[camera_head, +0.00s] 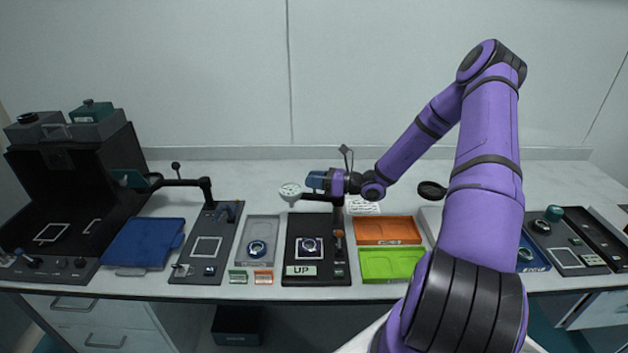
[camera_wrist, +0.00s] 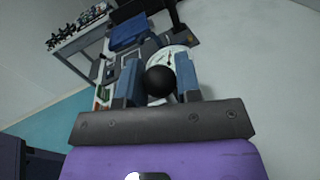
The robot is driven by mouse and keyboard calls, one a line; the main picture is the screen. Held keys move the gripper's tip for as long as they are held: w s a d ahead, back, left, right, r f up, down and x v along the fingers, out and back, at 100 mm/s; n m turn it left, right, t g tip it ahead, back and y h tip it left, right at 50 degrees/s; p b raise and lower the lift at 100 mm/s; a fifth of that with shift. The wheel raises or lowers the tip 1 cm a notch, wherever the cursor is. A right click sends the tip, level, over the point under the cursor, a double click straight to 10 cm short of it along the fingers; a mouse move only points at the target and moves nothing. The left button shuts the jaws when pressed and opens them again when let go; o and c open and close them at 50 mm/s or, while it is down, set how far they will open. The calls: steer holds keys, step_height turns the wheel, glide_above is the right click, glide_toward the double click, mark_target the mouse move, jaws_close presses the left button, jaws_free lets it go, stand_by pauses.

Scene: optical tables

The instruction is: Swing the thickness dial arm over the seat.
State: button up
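The thickness dial (camera_head: 290,191) has a round white face and sits on a dark horizontal arm (camera_head: 321,198) that runs to a post at its right. The dial is raised, behind and slightly left of the seat (camera_head: 310,247), which stands on a black base plate and carries a round dark-ringed part. My gripper (camera_head: 318,181) is at the dial arm, just right of the dial. In the wrist view, a black ball knob (camera_wrist: 160,81) sits between my blue fingers, with the dial face (camera_wrist: 168,57) beyond it. The knob nearly fills the gap; firm contact is unclear.
An "UP" card (camera_head: 301,270) lies at the front of the base plate. A grey tray (camera_head: 262,230) is to its left, and orange (camera_head: 387,229) and green (camera_head: 391,264) trays are to its right. Another station (camera_head: 207,246) with a swing arm stands farther left.

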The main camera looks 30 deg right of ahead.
jaws_close()
steer(key=shift+s+g, duration=0.15)
steer(key=shift+g, duration=0.15)
steer(key=shift+s+a+n+g+y, duration=0.2)
steer(key=shift+s+n+g+y, duration=0.05)
steer(key=shift+n+g+y, duration=0.3)
steer(key=shift+s+a+n+g+y, duration=0.2)
steer(key=shift+n+g+y, duration=0.35)
steer(key=s+n+g+y, duration=0.2)
steer(key=s+n+g, duration=0.4)
steer(key=n+g, duration=0.4)
steer(key=shift+s+a+g, duration=0.25)
steer(key=shift+a+g, duration=0.05)
steer(key=shift+g, duration=2.2)
steer(key=o, duration=0.9)
jaws_free()
